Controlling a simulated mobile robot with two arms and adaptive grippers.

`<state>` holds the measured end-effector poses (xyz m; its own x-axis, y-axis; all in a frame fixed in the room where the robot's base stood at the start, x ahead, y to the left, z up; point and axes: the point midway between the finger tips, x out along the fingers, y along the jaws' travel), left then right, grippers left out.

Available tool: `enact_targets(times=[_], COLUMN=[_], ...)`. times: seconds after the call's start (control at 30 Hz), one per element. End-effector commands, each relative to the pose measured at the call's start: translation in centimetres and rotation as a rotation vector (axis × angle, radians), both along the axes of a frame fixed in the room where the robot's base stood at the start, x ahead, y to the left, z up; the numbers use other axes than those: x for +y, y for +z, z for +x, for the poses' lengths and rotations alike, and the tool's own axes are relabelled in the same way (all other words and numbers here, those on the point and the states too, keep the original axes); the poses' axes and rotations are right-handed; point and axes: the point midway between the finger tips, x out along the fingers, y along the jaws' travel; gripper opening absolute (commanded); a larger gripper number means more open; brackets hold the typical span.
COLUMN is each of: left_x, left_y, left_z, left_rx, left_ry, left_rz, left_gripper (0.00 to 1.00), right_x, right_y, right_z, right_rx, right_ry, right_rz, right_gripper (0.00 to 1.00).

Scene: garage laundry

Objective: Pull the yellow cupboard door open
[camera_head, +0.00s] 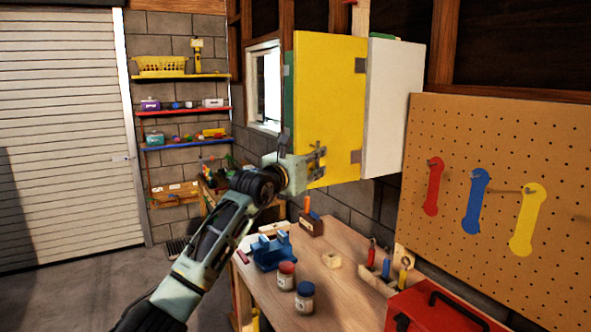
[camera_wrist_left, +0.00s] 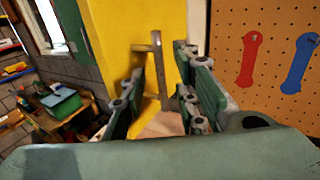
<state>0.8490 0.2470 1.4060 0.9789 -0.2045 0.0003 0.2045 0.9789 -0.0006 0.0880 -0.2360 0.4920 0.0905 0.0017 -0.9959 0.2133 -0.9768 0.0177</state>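The yellow cupboard door (camera_head: 330,90) is on a wall cupboard with a white side (camera_head: 392,110). Grey hinges sit at its right edge, and I see no clear gap at its left edge. Its metal handle (camera_wrist_left: 157,65) is a bar low on the door. My left gripper (camera_head: 316,163) is at the handle in the head view. In the left wrist view, my left gripper's fingers (camera_wrist_left: 163,98) are apart, with the handle bar between them. I cannot tell whether either finger touches the bar. My right gripper is not in view.
A wooden workbench (camera_head: 335,293) below holds jars (camera_head: 287,276), a blue holder (camera_head: 272,252) and a red toolbox (camera_head: 430,308). A pegboard (camera_head: 500,140) with coloured tools is at right. Shelves (camera_head: 185,110) hang at the back left. The floor at left is clear.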

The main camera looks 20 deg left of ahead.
Motion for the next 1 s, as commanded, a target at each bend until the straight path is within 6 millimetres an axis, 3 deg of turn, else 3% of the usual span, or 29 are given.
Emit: enact_targets(times=[0.5,0.7,1.0], left_x=[1.7,2.0,2.0], left_y=[-0.2,-0.1,-0.1], left_z=[-7.2,-8.4,-8.6], left_rx=[0.002,0.002,0.003], left_ry=[0.003,0.003,0.003], left_rz=[0.002,0.001,0.001], left_gripper=[0.28,0.28,0.28], right_x=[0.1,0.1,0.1], right_y=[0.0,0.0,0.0], right_z=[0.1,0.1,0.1], right_rx=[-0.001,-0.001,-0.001], right_ry=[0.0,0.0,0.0], right_rz=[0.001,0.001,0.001], right_gripper=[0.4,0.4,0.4])
